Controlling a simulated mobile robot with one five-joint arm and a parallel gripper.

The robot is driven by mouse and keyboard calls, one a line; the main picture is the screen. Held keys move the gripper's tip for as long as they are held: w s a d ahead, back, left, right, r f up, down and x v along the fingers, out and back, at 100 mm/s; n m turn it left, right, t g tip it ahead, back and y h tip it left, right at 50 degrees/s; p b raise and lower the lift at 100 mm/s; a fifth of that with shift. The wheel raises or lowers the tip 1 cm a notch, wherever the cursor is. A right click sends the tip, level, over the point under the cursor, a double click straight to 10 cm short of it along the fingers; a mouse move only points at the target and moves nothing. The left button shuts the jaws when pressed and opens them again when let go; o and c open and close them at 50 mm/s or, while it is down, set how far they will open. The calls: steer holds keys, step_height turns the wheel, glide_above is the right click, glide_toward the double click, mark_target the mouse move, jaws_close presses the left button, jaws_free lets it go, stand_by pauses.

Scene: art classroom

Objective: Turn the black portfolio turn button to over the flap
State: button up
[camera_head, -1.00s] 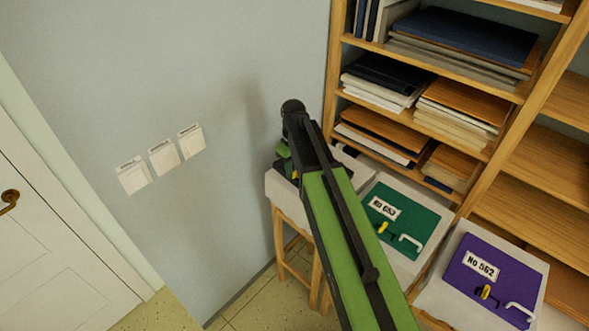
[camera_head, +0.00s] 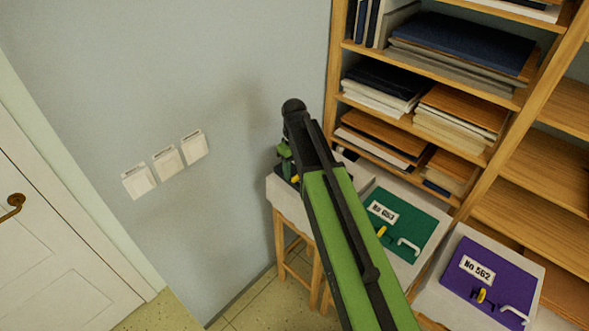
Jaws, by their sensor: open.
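The black portfolio (camera_head: 279,168) lies on a pale-topped stand by the wall, left of the green portfolio. My arm covers most of it, so only a dark left part shows. A small yellow piece (camera_head: 295,179) shows on it, perhaps its turn button. I cannot tell which way that piece points. My gripper (camera_head: 284,151) hangs beyond the arm's upper end, over or beside the black portfolio. Only a small green and black part of it shows. It is open, but its fingertips and any contact with the button are hidden.
A green portfolio (camera_head: 412,223) and a purple portfolio (camera_head: 508,277) lie to the right, each with a yellow button and a white handle. A wooden shelf (camera_head: 487,155) with stacked boards stands behind. Three switches (camera_head: 166,161) are on the wall; a white door (camera_head: 60,240) is at left.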

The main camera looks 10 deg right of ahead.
step_height(320, 180, up, 15)
steer(key=p, duration=1.3)
steer(key=shift+f, duration=0.1)
